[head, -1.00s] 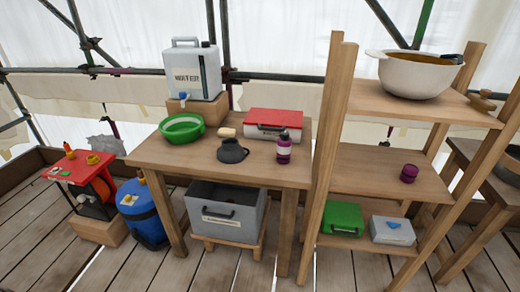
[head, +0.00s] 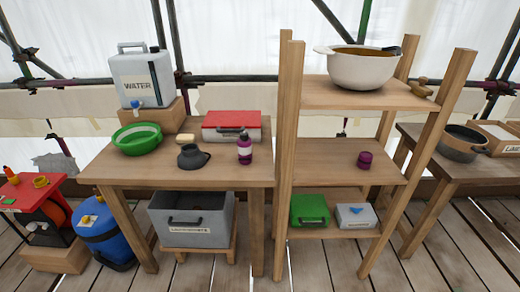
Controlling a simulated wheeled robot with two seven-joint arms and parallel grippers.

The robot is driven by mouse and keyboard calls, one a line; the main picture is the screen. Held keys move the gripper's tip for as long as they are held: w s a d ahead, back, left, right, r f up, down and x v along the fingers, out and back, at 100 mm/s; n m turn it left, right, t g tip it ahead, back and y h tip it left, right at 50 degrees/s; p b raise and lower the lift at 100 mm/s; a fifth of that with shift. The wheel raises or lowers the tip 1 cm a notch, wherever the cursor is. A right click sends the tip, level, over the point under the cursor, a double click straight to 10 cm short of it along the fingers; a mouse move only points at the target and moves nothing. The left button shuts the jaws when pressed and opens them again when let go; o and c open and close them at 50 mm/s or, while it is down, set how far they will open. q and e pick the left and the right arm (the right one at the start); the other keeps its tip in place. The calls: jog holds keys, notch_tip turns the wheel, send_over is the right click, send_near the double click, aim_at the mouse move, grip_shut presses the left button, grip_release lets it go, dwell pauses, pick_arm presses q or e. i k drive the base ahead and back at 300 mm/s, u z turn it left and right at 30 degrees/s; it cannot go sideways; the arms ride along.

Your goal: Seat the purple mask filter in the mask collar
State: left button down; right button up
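A small purple cylinder (head: 365,160), which looks like the mask filter, stands on the middle shelf of the wooden rack, toward its right side. A dark grey rounded piece with a raised round neck (head: 192,157), which looks like the mask with its collar, lies on the wooden table left of the rack. The inside of the collar is too small to make out. Neither of my grippers is in view.
On the wooden table (head: 150,172) stand a purple bottle (head: 244,150), a red-lidded box (head: 232,126) and a green basin (head: 137,140). The rack's post (head: 290,150) rises between table and shelves. A white pot (head: 364,70) fills much of the top shelf.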

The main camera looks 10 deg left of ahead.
aim_at(191, 158)
jog(key=u, duration=0.15)
jog(key=i, duration=1.7)
jog(key=z, duration=0.5)
